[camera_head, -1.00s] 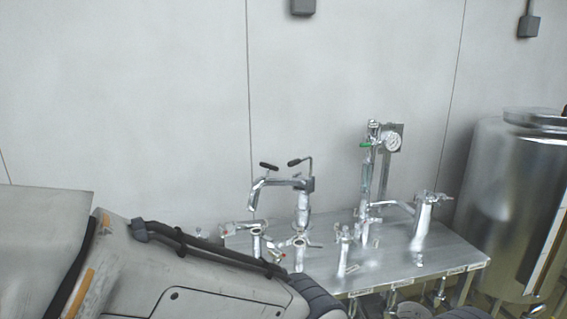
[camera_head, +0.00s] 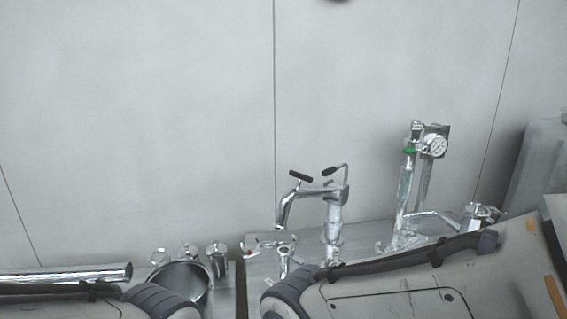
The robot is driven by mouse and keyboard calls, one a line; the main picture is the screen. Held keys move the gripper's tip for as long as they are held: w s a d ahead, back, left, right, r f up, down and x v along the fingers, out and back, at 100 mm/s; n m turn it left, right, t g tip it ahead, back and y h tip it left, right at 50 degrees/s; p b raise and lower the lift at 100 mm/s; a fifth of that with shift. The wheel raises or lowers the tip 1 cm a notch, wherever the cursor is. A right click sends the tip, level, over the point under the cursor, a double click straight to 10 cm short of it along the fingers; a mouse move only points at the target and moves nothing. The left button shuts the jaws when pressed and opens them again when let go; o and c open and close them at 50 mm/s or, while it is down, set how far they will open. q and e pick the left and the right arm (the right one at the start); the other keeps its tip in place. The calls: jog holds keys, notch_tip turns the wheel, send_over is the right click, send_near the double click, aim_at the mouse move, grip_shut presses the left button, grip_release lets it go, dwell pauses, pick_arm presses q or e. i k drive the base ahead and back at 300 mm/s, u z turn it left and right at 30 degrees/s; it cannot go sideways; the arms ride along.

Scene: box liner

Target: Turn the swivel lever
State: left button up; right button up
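A chrome tap-like fixture (camera_head: 333,215) stands on a steel bench near the middle of the view. It has a bent arm reaching left and two black-handled levers at its top: the left handle (camera_head: 301,176) is short and slants, and the right handle (camera_head: 335,170) sits on a thin bent rod. I cannot tell which one is the swivel lever. My arm links cover the lower left and lower right of the picture. Neither gripper shows, so their positions relative to the levers cannot be seen.
A column with a round gauge (camera_head: 437,146) and a green part stands right of the fixture. A round steel pot (camera_head: 185,280) and small metal canisters (camera_head: 217,258) stand at lower left. A grey tank (camera_head: 537,165) is at the right edge. The wall behind is bare.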

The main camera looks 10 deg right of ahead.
aim_at(333, 221)
jog(key=z, duration=0.05)
jog(key=i, duration=1.1)
jog(key=z, duration=0.75)
